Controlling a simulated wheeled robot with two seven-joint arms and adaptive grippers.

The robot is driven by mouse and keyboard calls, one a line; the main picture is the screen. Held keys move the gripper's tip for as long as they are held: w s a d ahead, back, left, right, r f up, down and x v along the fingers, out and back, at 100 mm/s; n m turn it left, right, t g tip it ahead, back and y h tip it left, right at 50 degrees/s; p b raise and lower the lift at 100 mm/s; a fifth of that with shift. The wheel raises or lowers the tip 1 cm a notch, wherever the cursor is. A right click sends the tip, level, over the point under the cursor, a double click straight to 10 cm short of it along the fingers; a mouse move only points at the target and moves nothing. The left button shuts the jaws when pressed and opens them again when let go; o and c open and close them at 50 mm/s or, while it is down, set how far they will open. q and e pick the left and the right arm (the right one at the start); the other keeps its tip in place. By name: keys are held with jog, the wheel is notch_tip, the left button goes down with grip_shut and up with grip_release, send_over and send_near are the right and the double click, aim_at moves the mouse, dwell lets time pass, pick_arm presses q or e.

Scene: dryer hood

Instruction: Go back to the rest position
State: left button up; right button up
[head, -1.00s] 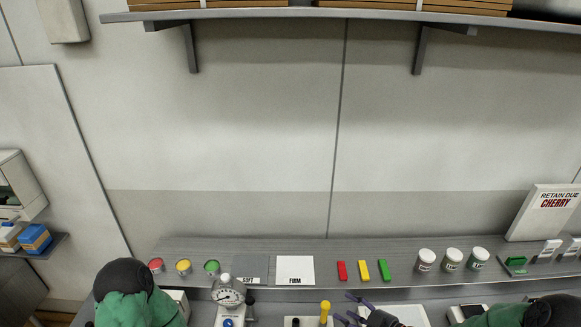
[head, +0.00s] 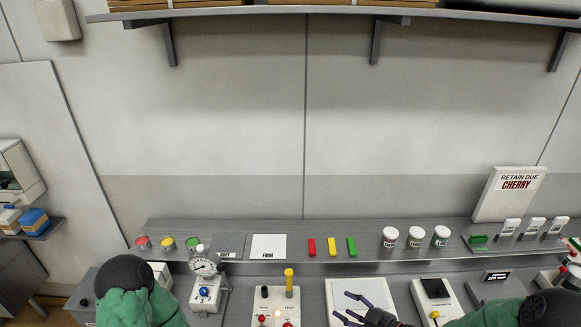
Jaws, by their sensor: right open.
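My right gripper (head: 357,308) is at the bottom of the head view, right of centre. Its dark fingers are spread open and point left, with nothing between them. They appear over or in front of a pale panel (head: 345,288) on the bench; I cannot tell the height. My right arm, green with a black joint, comes in from the lower right. My left arm's green and black part shows at the lower left, but its gripper is out of view.
Left of the right gripper is a device with a yellow-topped lever (head: 289,277). Farther left is a dial gauge (head: 204,266). A dark-screened device (head: 436,290) is to the right. White jars (head: 416,236) and coloured blocks (head: 331,246) stand on the back ledge (head: 370,264).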

jog(key=s+a+f+m+g+h, duration=0.1)
jog(key=s+f+m+g+h, duration=0.15)
jog(key=f, duration=0.45)
jog(key=s+a+f+m+g+h, duration=0.1)
jog(key=s+a+f+m+h, duration=0.1)
jog(key=f+m, duration=0.35)
jog(key=s+a+f+m+g+h, duration=0.1)
jog(key=s+a+f+g, duration=0.15)
jog(key=s+f, duration=0.5)
jog(key=s+a+f+m+g+h, duration=0.15)
jog(key=s+f+g, duration=0.25)
jog(key=s, duration=0.6)
pick_arm(q)
notch_tip(320, 180, down, 21)
jog(key=b, duration=2.1)
jog(key=shift+w+a+f, duration=0.2)
jog(key=shift+w+a, duration=0.1)
jog(key=shift+w, duration=0.1)
pick_arm(e)
notch_tip(320, 180, down, 18)
jog(key=w+y, duration=0.1)
jog(key=w, duration=0.1)
jog(key=shift+w+a+f+n, duration=0.2)
jog(key=shift+a+n, duration=0.1)
jog(key=shift+n, duration=0.15)
